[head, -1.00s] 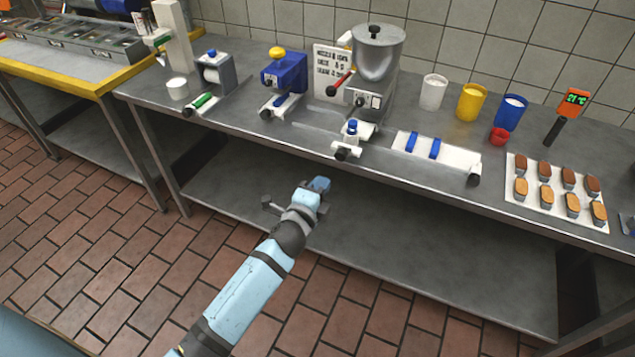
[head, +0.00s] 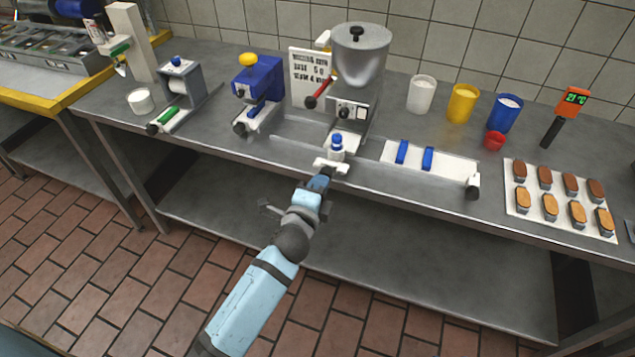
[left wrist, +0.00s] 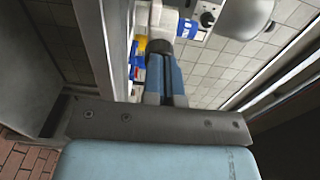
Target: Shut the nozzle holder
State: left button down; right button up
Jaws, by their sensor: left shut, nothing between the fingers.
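The nozzle holder (head: 331,164) is a small white piece at the front of the filling machine (head: 360,60), near the table's front edge. A blue-capped nozzle (head: 336,148) stands upright at it. My left gripper (head: 322,182) is shut and empty, just in front of the holder, and hides part of its front. In the left wrist view the closed fingers (left wrist: 168,85) point at a dark round knob (left wrist: 159,46) with a white part behind it. The tips overlap the knob; I cannot tell whether they touch. My right gripper is not in view.
A white board with two blue clips (head: 450,165) lies right of the machine. A blue device (head: 258,82) and a roll holder (head: 180,80) stand to the left. Cups, including a yellow one (head: 462,104), and a tray of pastries (head: 532,226) are at the right.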

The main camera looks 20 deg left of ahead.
aim_at(332, 156)
pick_arm(q)
jog(key=w+b, duration=0.1)
jog(key=w, duration=1)
jog(key=shift+w+d, duration=0.1)
jog(key=shift+d, duration=0.1)
jog(key=shift+w, duration=0.3)
jog(key=shift+r, duration=0.25)
jog(key=shift+a, duration=0.1)
jog(key=shift+r, duration=0.15)
